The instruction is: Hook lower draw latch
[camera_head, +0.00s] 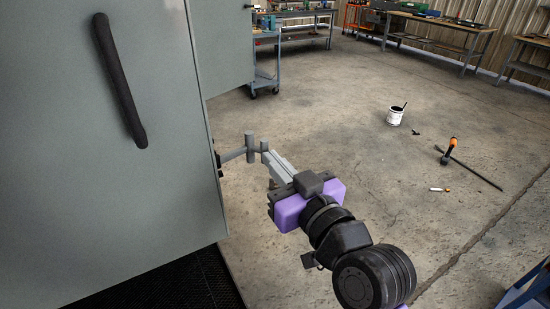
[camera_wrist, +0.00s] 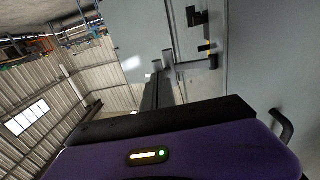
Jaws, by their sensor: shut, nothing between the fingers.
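The draw latch shows as a grey lever (camera_head: 234,155) with an upright cross-bar, sticking out from the right edge of the grey enclosure (camera_head: 100,200). In the wrist view the lever (camera_wrist: 190,66) runs out from the enclosure wall, with a black bracket (camera_wrist: 197,17) and a small yellow mark near it. My gripper (camera_head: 268,156) is shut and empty, its fingertips close beside the cross-bar. Whether they touch it I cannot tell. In the wrist view my fingers (camera_wrist: 158,85) reach towards the lever's outer end. The hook and catch cannot be clearly made out.
A black handle (camera_head: 120,80) stands out from the enclosure's front. A black mat (camera_head: 170,285) lies below. A white bucket (camera_head: 395,116) and loose tools lie on the floor. Workbenches (camera_head: 440,25) stand at the back. The floor right of my arm is mostly clear.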

